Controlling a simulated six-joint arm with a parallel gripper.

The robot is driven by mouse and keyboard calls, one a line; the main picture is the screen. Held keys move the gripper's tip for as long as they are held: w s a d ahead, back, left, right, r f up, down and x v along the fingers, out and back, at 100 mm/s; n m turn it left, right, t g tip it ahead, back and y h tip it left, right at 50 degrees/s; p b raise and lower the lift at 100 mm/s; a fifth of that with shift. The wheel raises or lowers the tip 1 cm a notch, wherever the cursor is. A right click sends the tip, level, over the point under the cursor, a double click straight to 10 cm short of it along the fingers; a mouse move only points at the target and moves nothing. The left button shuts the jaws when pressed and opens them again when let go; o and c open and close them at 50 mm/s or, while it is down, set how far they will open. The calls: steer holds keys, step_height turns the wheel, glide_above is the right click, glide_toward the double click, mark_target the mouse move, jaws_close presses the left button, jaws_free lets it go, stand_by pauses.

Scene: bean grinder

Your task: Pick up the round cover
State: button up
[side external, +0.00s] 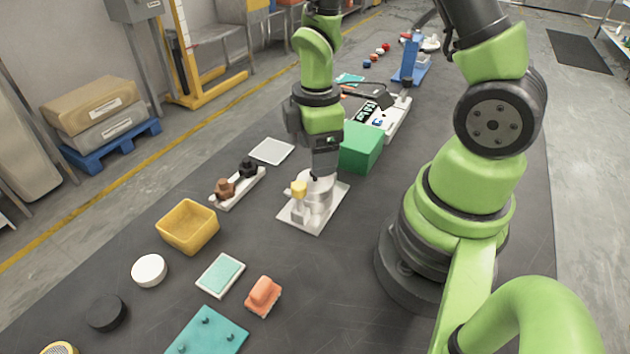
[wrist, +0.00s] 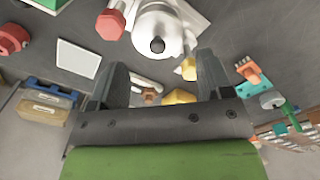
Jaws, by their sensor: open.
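The bean grinder (side external: 300,212) stands on a white base in the middle of the dark table, with a yellow part at its side. Its round, pale cover with a dark knob on top (wrist: 157,45) shows in the wrist view, sitting on the grinder. In the side view my gripper (side external: 321,165) is directly above the grinder, pointing down, and partly hides the cover. In the wrist view my gripper's two fingers (wrist: 160,60) are spread apart with nothing held between them. The knob lies roughly centred between them, slightly beyond the tips. I cannot tell whether the fingers touch the cover.
A green box (side external: 360,147) stands close behind the grinder. A white rack with dark and brown pieces (side external: 238,188) and a yellow bin (side external: 188,227) are to the left. A white disc (side external: 149,270) and a black disc (side external: 106,312) lie nearer.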

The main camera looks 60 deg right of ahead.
steer(key=shift+w+f, duration=0.15)
steer(key=shift+f, duration=2.65)
steer(key=shift+c, duration=0.3)
steer(key=c, duration=0.5)
